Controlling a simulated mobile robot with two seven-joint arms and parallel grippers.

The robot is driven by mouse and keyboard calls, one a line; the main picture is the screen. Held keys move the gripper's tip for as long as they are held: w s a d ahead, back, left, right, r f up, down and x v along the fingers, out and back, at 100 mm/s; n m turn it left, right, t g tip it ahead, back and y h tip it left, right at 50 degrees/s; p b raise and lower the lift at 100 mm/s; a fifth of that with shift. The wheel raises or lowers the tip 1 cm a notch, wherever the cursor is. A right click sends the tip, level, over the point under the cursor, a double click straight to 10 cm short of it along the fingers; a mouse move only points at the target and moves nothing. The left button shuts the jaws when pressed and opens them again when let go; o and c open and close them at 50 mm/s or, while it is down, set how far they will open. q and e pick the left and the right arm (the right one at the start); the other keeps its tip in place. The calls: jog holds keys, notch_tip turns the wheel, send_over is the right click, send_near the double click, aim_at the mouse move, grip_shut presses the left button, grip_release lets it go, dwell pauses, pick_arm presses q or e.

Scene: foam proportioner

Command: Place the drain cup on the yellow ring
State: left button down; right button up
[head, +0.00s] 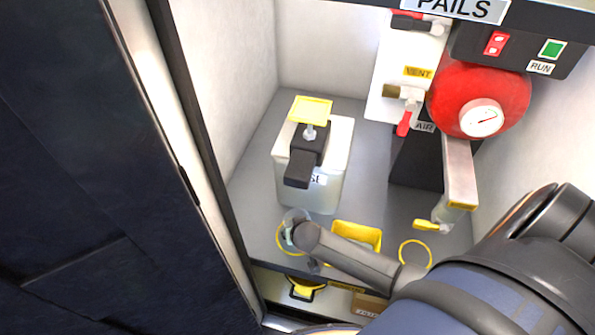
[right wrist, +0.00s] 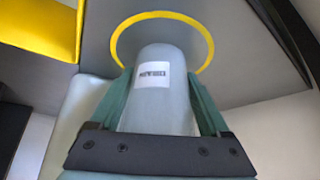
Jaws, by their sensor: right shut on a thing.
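My right gripper (head: 291,232) reaches in from the right to the front left of the cabinet floor. It is shut on the drain cup (right wrist: 157,105), a pale translucent cup with a small white label, between its green fingers in the right wrist view. In the head view the cup (head: 294,216) is mostly hidden by my gripper. A yellow ring (right wrist: 115,42) lies on the grey floor; the cup's far end overlaps its outline. I cannot tell whether the cup touches the floor. In the head view part of this ring (head: 279,242) shows beside my gripper. My left gripper is not in view.
A yellow tray (head: 372,234) stands just right of the cup. A white pump container (head: 312,187) stands behind the cup. A red tank (head: 480,90) hangs at the back right.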

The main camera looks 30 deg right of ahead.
jog(key=o, duration=1.2)
jog(key=shift+f, duration=0.1)
jog(key=shift+o, duration=0.2)
jog(key=shift+r, duration=0.3)
jog(key=p+v, duration=0.3)
jog(key=v, duration=0.8)
jog(key=s+a+f+n+t+y, duration=0.1)
jog(key=s+a+n+t+y, duration=0.2)
jog(key=s+a+n, duration=0.3)
jog(key=shift+s+a+y, duration=0.4)
jog(key=shift+s+y, duration=0.5)
